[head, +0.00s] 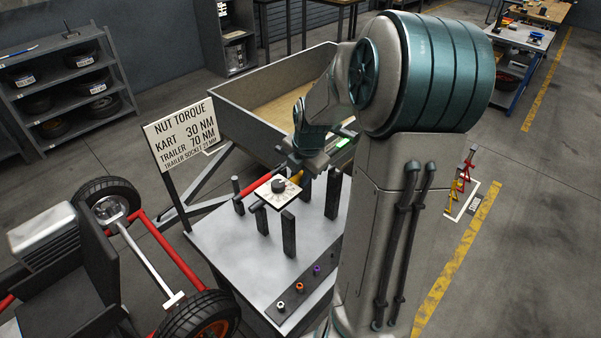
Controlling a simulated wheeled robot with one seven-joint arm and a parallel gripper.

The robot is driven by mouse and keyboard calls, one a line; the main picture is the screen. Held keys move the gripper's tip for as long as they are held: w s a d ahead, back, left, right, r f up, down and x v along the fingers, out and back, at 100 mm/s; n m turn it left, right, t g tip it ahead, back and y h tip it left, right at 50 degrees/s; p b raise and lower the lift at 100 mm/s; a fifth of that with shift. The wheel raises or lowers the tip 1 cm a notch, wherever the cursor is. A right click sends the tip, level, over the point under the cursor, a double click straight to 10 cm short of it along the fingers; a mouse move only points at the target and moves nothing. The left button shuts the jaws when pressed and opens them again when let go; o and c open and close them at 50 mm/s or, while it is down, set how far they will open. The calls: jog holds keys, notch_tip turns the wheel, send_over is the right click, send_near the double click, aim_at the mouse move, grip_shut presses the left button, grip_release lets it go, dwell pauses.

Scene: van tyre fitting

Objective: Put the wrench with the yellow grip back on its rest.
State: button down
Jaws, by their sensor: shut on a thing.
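My gripper (299,166) is above the grey work table (225,250), seen from behind my arm. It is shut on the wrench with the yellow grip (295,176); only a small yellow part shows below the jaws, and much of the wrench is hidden. A wrench with a red grip (260,184) lies just left of my gripper, close to a dark upright post (237,192). Several dark posts stand on the table, including one at the front (288,233) and one at the right (333,192). I cannot tell whether the yellow-grip wrench touches a post.
A white plate with a dark knob (278,186) is beside the wrenches. A strip with coloured sockets (300,287) lies at the table's front edge. A torque sign (185,135) stands behind left, a trailer (240,125) behind, and a kart (80,250) at left.

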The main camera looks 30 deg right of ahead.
jog(key=shift+r, duration=0.15)
jog(key=shift+f+b, duration=0.35)
jog(key=shift+f, duration=0.15)
jog(key=b+x, duration=0.1)
jog(key=x, duration=0.1)
jog(key=s+b+x, duration=0.1)
jog(key=b+x, duration=0.1)
jog(key=shift+f, duration=0.4)
jog(key=shift+p, duration=0.4)
dwell(0.6)
jog(key=shift+f, duration=0.5)
jog(key=shift+p, duration=0.35)
dwell(2.0)
